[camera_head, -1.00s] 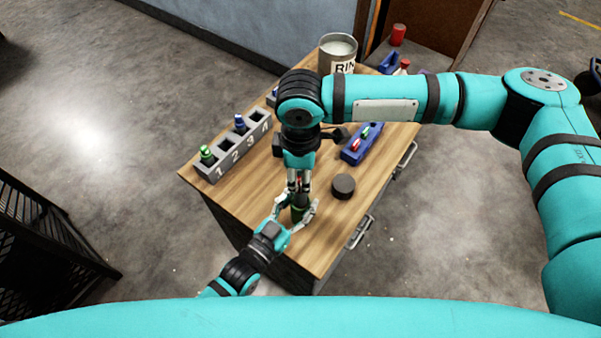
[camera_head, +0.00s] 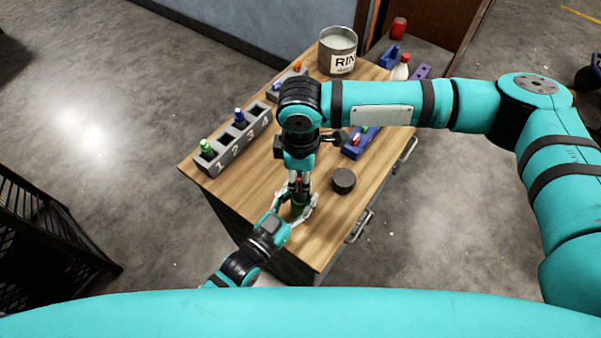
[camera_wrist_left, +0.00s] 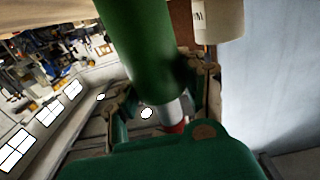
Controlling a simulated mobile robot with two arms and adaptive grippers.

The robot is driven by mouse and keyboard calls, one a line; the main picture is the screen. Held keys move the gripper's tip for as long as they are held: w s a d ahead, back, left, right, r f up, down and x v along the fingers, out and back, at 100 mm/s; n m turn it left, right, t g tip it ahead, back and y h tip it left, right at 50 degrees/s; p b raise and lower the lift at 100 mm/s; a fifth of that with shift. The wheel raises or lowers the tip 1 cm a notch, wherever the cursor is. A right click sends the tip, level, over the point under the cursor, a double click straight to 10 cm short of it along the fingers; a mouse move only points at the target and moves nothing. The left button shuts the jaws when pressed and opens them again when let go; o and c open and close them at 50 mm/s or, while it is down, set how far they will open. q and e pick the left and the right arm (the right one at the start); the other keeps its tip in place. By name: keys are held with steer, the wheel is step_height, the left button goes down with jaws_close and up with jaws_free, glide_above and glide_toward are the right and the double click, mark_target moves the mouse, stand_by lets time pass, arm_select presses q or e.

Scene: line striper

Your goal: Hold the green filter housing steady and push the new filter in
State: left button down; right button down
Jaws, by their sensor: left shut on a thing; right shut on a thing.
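The green filter housing (camera_head: 297,210) stands near the front of the wooden bench. My left gripper (camera_head: 297,215) is shut around it from the lower left. My right gripper (camera_head: 300,187) points down from above, directly over the housing, and is shut on the new filter. The left wrist view shows the housing (camera_wrist_left: 140,45) as a big green cylinder. The filter (camera_wrist_left: 172,115), white with a red part, lines up with the housing's end. Its lower part is hidden, so I cannot tell how deep it sits.
A grey numbered rack (camera_head: 232,145) with a green and a blue item stands at left. A dark round puck (camera_head: 343,180) lies right of the housing. A blue tray (camera_head: 358,146) is partly behind my right arm. A grey bucket (camera_head: 338,52) stands at the back.

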mark_target(300, 188)
steer(key=shift+f, duration=2.6)
stand_by(0.6)
steer(key=c, duration=1.1)
jaws_free()
steer(key=shift+c, duration=0.2)
steer(key=o, duration=0.3)
arm_select(q)
steer(key=shift+d, duration=0.1)
arm_select(e)
steer(key=shift+a+r, duration=0.1)
steer(key=shift+r, duration=3.35)
